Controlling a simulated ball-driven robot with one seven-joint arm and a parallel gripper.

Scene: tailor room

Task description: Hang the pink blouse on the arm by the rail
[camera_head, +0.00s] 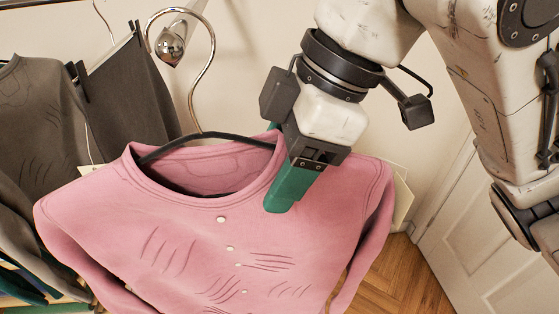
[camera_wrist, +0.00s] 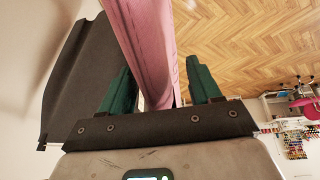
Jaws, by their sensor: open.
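The pink blouse (camera_head: 185,235) hangs on a black hanger (camera_head: 205,141) in the head view. My gripper (camera_head: 287,188) is at the blouse's right shoulder, with one green finger in front of the cloth and part of the other behind. In the wrist view, my gripper (camera_wrist: 158,70) is open, with the pink cloth (camera_wrist: 143,45) between its fingers. Contact with the fingers is unclear.
Grey garments (camera_head: 45,130) and a dark skirt (camera_head: 128,95) hang close at the left. A white door (camera_head: 490,240) stands at the right. Wooden floor (camera_head: 400,280) shows below. The wrist view shows shelves with small colourful items (camera_wrist: 295,140) at the right.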

